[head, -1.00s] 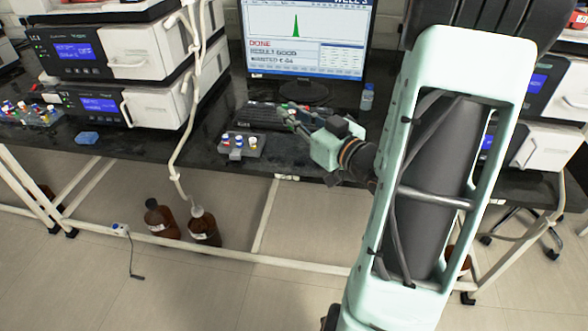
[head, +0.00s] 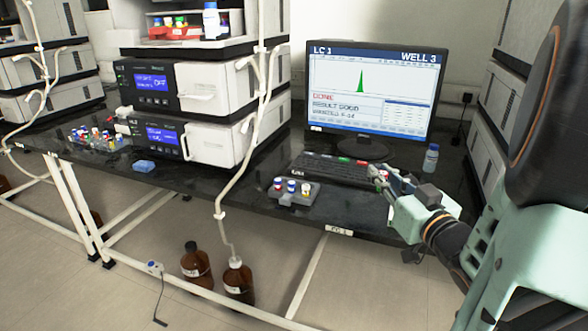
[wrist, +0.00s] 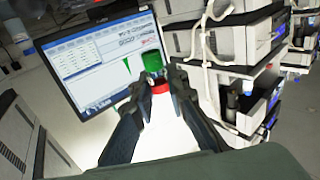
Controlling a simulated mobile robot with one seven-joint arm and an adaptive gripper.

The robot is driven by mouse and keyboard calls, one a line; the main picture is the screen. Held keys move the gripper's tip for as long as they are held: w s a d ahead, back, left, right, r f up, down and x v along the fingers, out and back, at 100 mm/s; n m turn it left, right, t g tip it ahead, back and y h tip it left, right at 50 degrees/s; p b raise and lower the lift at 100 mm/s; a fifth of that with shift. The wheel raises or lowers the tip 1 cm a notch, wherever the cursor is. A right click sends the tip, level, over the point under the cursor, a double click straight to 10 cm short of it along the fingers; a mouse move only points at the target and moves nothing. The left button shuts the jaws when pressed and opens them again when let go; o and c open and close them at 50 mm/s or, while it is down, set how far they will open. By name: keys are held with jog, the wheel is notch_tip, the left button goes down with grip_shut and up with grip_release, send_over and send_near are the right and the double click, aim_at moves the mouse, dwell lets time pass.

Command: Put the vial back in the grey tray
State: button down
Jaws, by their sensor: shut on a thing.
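The grey tray (head: 300,200) sits near the front edge of the dark bench in the head view, with a few capped vials standing in it. My gripper (head: 376,172) is to the right of the tray, over the bench by the keyboard and apart from the tray. In the wrist view, my gripper (wrist: 158,88) is shut on the vial (wrist: 159,87), with a red part between the fingertips and a green part just beyond. The fingers hide some of the vial. In the head view the held vial is small and hard to make out.
A keyboard (head: 325,170) lies behind the tray, below the monitor (head: 370,88). A small bottle (head: 431,158) stands right of the monitor. Stacked instruments (head: 215,140) stand to the left.

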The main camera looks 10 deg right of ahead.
jog(key=shift+w+p, duration=0.6)
jog(key=shift+p, duration=2.25)
jog(key=b, duration=0.3)
send_over(349, 205)
jog(key=f, duration=0.9)
jog(key=shift+s, duration=0.3)
jog(key=shift+w+f, duration=0.15)
jog(key=shift+f, duration=0.05)
jog(key=shift+w+f+b, duration=0.2)
jog(key=shift+f+b, duration=0.5)
jog(key=shift+f, duration=1)
jog(key=shift+f+b, duration=0.25)
jog(key=shift+b, duration=0.05)
jog(key=c, duration=1.9)
grip_release()
jog(key=shift+r, duration=0.1)
